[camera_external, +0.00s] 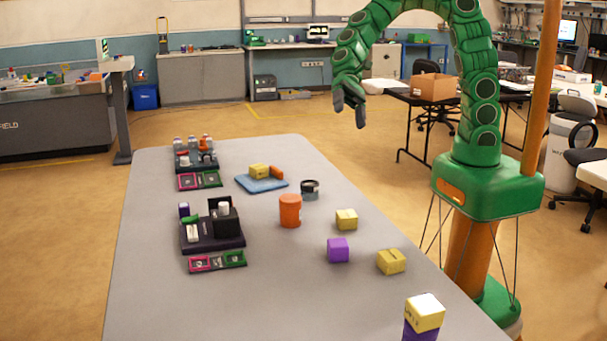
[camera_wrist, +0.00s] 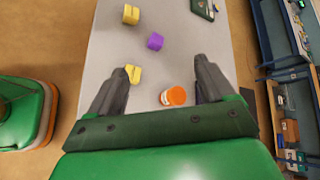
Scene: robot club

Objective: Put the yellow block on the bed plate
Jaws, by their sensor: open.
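Several yellow blocks are on the grey table. One yellow block (camera_external: 346,219) lies right of the orange jar, one (camera_external: 391,261) lies nearer the front, and one (camera_external: 425,312) sits on a purple block. Another yellow block (camera_external: 259,171) rests on a flat blue plate (camera_external: 250,187) beside an orange piece; this plate may be the bed plate. My gripper (camera_external: 350,112) is open and empty, high above the table's far right side. In the wrist view my gripper (camera_wrist: 162,68) has spread fingers, with a yellow block (camera_wrist: 133,74) by the left fingertip and another yellow block (camera_wrist: 131,14) farther off.
A purple block (camera_external: 338,250) sits between two yellow ones. Dark stations with small parts (camera_external: 212,241) line the left side. The table's front left is clear.

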